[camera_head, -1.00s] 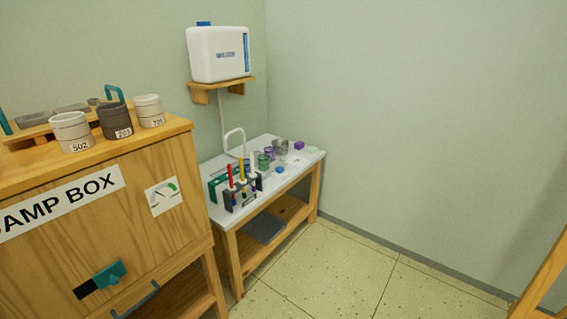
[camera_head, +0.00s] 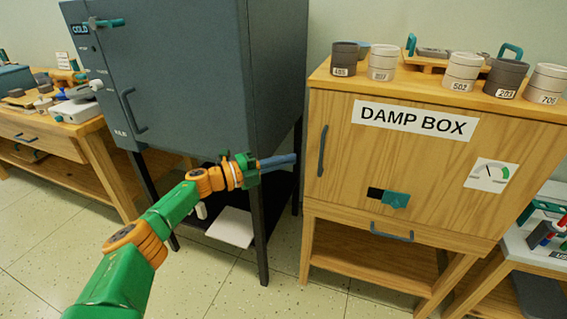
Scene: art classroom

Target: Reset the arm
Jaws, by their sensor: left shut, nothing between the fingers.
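My left arm, green with orange joints, reaches in from the lower left in the head view. My left gripper (camera_head: 277,161) is shut and empty, its blue-grey fingers pointing right. It shows in front of the kiln's legs, left of the damp box (camera_head: 335,215). No object is between its fingers. My right gripper is not in view.
The dark blue-grey kiln (camera_head: 200,80) stands at the centre left. Several labelled jars, such as the dark jar (camera_head: 506,78), stand on the damp box. A cluttered wooden table (camera_head: 75,150) is at the far left. Bare floor (camera_head: 215,285) shows in front.

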